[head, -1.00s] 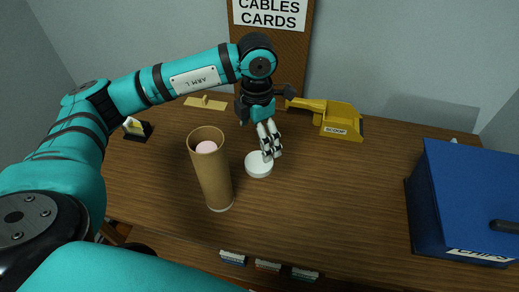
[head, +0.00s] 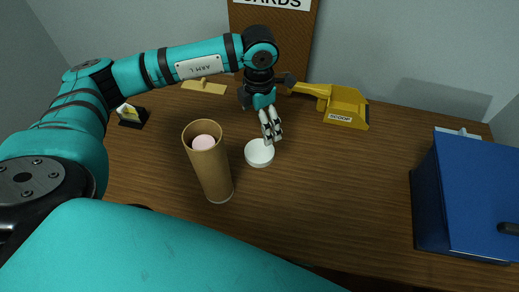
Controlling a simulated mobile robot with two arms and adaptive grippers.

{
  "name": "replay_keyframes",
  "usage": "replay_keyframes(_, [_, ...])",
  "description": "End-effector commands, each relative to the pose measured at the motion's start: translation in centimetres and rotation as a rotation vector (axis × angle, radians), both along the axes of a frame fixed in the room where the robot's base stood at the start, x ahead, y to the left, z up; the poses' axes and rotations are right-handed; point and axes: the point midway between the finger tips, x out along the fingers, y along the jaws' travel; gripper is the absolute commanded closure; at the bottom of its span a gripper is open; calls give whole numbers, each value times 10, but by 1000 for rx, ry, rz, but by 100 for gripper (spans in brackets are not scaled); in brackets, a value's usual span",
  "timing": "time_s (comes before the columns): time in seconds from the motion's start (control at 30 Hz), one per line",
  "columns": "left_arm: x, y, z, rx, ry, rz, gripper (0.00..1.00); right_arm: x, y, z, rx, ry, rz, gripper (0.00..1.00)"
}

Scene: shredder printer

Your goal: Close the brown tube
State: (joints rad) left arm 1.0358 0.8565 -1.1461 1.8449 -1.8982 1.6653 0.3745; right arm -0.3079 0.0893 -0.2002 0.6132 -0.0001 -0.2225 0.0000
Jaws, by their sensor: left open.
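The brown tube (head: 213,174) stands upright on the wooden table, left of the middle in the head view. Its top is open, and something pink (head: 204,142) shows inside. A round white cap (head: 259,154) lies on the table just right of the tube, apart from it. My left gripper (head: 272,136) points down above the cap's far right edge. Its jaws are open, with nothing seen between them; whether the fingertips touch the cap I cannot tell. My right gripper is not in view.
A yellow scoop (head: 346,107) lies at the back, right of my left gripper. A blue box (head: 465,195) stands at the right. A small black and yellow item (head: 131,115) and a tan wooden piece (head: 204,87) lie at the back left. The table (head: 335,195) between cap and box is clear.

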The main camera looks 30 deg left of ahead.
Motion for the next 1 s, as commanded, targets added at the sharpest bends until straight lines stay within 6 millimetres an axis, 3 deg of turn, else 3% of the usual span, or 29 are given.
replay_keyframes(0.2, [-1,0,-47,0,4,1,0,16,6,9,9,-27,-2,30])
replay_keyframes(0.33, [-1,-1,-66,0,2,-1,0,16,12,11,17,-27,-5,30])
replay_keyframes(0.83, [-1,-1,-78,0,1,-1,0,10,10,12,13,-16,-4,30])
replay_keyframes(1.0, [-3,-3,-101,0,4,0,0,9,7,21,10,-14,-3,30])
